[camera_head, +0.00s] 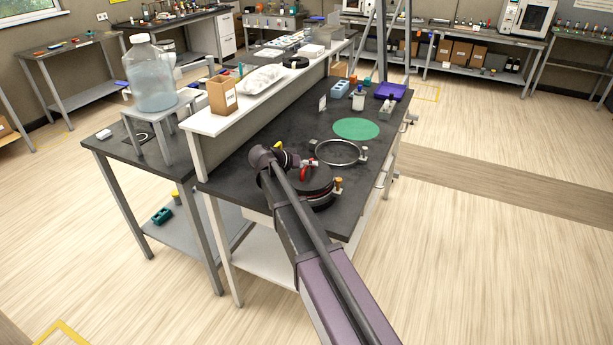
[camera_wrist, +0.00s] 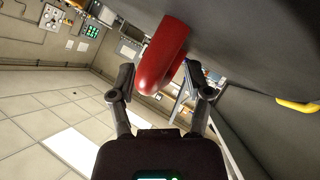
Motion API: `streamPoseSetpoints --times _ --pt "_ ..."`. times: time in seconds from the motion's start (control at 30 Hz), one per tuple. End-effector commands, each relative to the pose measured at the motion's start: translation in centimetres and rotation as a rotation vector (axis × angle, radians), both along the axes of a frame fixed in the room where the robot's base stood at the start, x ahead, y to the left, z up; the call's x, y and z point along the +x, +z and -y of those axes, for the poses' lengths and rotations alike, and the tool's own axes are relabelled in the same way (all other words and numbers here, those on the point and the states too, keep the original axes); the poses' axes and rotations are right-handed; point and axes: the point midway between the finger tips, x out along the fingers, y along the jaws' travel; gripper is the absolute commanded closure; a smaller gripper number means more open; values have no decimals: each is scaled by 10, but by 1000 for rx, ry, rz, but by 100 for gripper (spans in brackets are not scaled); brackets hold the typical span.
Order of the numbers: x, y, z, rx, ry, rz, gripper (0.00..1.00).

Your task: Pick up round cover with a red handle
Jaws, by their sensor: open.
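The round cover (camera_head: 319,185) is a dark disc lying on the near part of the black bench top, partly hidden behind my arm. Its red handle (camera_head: 309,169) stands up from it. In the wrist view the red handle (camera_wrist: 160,58) is large and reaches in between the two fingers of my gripper (camera_wrist: 158,82). The fingers are spread apart, one on each side of it, with gaps visible. Whether either fingertip touches the handle cannot be told. In the head view my gripper is small and mostly hidden near the handle.
Yellow-topped clamps (camera_head: 338,183) stand at the cover's edge. A metal ring (camera_head: 317,155) and a green disc (camera_head: 356,129) lie behind it. A purple tray (camera_head: 391,91) is at the far end. A raised white shelf (camera_head: 230,119) runs along the left.

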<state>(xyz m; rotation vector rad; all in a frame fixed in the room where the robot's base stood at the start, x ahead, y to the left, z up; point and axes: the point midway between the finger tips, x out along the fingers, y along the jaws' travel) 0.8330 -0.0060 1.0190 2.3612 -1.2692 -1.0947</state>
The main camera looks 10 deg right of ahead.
Motion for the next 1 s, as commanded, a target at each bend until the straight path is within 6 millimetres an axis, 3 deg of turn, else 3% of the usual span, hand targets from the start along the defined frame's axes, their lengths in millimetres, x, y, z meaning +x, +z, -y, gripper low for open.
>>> streamPoseSetpoints --times 0.1,0.3,0.33,1.0 --pt "0 0 0 0 0 0 36" --pt "0 0 0 0 0 0 96" --pt "0 0 0 0 0 0 100" --pt "0 9 0 1 0 1 100"
